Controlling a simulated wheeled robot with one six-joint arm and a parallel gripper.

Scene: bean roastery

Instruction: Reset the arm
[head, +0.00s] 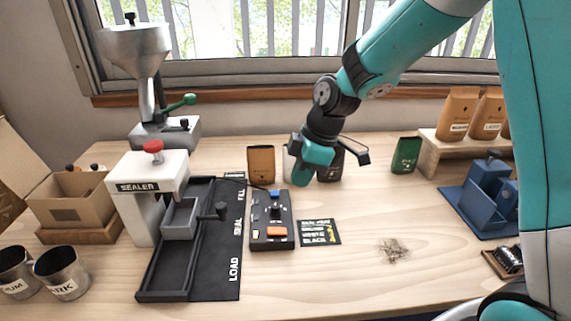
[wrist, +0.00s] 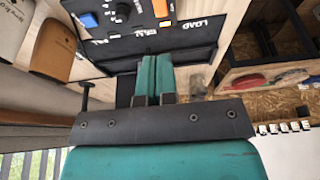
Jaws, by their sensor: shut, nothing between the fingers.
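My arm reaches in from the upper right in the head view. My gripper (head: 299,178) hangs above the back middle of the wooden table, near a row of pouches. In the wrist view the two teal fingers of my gripper (wrist: 154,75) lie side by side, shut with nothing between them. The gripper hides part of a white thing and a dark pouch (head: 330,166) behind it.
A control box (head: 270,240) with buttons stands left of centre, beside the sealer (head: 150,190) and its black track. A brown pouch (head: 261,162), green pouch (head: 406,155) and blue fixture (head: 480,205) stand around. The front middle of the table is mostly clear.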

